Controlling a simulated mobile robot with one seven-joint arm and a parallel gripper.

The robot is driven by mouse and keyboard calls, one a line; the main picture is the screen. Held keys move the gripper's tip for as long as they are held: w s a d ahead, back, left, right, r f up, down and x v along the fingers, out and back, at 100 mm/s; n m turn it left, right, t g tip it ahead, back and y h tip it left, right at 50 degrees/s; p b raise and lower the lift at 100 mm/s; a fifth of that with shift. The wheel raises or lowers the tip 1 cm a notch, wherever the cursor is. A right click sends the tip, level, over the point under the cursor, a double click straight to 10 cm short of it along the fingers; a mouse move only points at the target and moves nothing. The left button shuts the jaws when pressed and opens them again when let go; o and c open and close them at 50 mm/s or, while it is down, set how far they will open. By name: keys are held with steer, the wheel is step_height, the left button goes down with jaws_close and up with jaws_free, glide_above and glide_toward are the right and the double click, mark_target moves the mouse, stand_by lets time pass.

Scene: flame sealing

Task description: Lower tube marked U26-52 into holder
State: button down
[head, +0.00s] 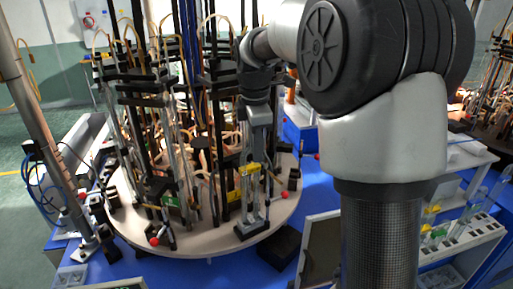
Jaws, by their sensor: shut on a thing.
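My gripper (258,150) points down at the front right of a round, pale turntable (205,238). It is shut on a clear tube (255,195) with a yellow tag near its top. The marking on the tag is too small to read. The tube hangs about upright at a dark-based holder (252,229) near the turntable's front edge. Whether the tube's lower end touches the holder cannot be told.
Several tall dark posts with clear tubes and pale hoses crowd the turntable. A green-tagged holder (171,201) stands to the left. A white rack (462,236) with tagged tubes stands at the right. A dark panel (322,248) stands at the front.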

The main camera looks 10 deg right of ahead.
steer(key=shift+f, duration=0.35)
steer(key=c, duration=1.6)
jaws_free()
steer(key=shift+c, duration=0.2)
steer(key=shift+r, duration=0.15)
steer(key=shift+r+p, duration=0.75)
steer(key=shift+r, duration=1.4)
